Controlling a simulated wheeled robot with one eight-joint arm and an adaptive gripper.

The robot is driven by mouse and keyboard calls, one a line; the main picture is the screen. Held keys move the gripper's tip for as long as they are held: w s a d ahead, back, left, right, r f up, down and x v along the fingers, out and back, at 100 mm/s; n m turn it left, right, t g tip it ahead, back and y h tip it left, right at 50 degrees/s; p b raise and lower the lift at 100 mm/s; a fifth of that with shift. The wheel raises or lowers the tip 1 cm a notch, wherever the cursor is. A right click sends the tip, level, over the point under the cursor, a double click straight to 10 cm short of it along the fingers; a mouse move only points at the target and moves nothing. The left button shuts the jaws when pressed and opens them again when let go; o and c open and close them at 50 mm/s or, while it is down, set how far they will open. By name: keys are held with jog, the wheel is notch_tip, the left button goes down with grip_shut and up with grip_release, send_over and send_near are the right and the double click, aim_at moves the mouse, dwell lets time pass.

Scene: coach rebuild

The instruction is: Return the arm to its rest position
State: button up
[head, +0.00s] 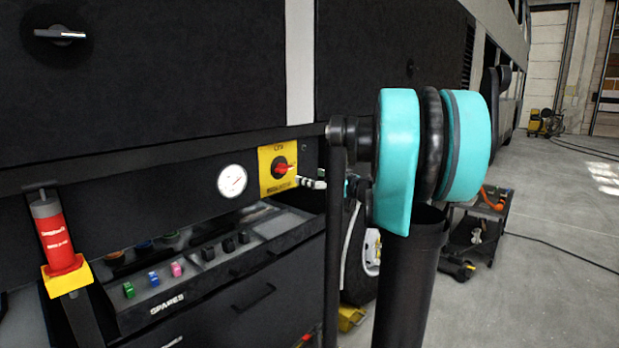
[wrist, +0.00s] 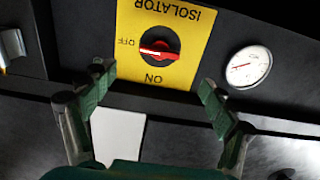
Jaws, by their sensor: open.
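My gripper (wrist: 155,84) is open and empty in the wrist view, its two green-padded fingers spread apart in front of the isolator panel. The yellow isolator plate (wrist: 185,20) appears upside down there, with a red rotary handle (wrist: 158,52) lying crosswise, its pale-marked end toward OFF. The fingers show to either side below the handle, with a visible gap between them. In the head view my teal and black arm (head: 397,150) stands at centre right and hides much of my gripper. The yellow plate (head: 268,184) shows left of the arm.
A round white gauge (head: 232,181) sits beside the plate. A SPARES tray (head: 165,300) holds coloured pieces below it. A red cylinder (head: 58,240) stands in a yellow holder at left. A dark cart (head: 489,225) stands behind my arm; open floor lies right.

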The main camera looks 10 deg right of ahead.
jog(key=s+a+f+m+g+h, duration=0.15)
jog(key=s+a+f+g, duration=0.3)
jog(key=s+f, duration=0.5)
jog(key=s+a+f+m+g+h, duration=0.1)
jog(key=s+a+f+g+h, duration=0.15)
jog(key=s+a+f, duration=0.7)
jog(key=s+d+f+m+g+h, duration=0.3)
jog(key=s+d+f+h, duration=0.3)
jog(key=s+d+f, duration=0.5)
notch_tip(320, 180, down, 4)
jog(key=shift+s+f+m+h, duration=0.1)
jog(key=shift+s+m+h, duration=0.2)
jog(key=shift+s+m, duration=0.6)
jog(key=shift+s, duration=0.1)
jog(key=shift+c, duration=0.3)
